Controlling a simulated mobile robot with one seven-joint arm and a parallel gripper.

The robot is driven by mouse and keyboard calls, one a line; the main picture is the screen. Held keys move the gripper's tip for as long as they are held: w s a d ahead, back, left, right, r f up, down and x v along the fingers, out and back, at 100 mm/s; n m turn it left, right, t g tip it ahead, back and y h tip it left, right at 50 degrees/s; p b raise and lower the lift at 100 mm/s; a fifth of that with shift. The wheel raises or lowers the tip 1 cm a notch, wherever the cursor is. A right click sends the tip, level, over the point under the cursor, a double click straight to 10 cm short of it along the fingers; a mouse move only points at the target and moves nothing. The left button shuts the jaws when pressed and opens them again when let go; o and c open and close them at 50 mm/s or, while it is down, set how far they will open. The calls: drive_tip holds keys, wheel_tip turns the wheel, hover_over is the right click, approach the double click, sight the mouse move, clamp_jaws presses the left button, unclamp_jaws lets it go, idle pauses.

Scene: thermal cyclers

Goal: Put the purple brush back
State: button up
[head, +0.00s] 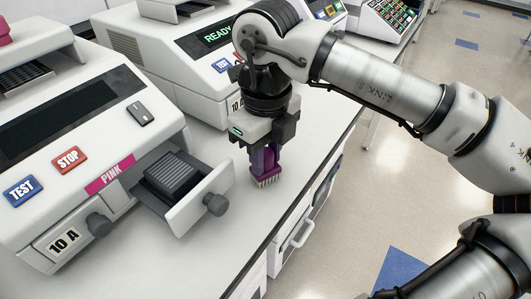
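The purple brush (267,170) is upright, with its pale bristles pointing down, just above or touching the white counter near its front edge; I cannot tell which. My gripper (266,155) points down and is shut on the brush's upper part, which is partly hidden by the fingers. The brush is to the right of the open drawer (200,201) of the nearest machine.
The nearest thermal cycler (60,130) is labelled PINK and 10 A. Its pulled-out drawer holds a dark ribbed block (172,178) and has a grey knob (216,204). A second machine with a READY display (216,38) stands behind my gripper. The counter (235,245) is clear in front.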

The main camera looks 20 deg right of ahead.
sight(266, 152)
drive_tip(key=o, duration=0.4)
drive_tip(key=shift+c, duration=0.2)
wheel_tip(266, 152, up, 12)
drive_tip(key=shift+r, duration=0.2)
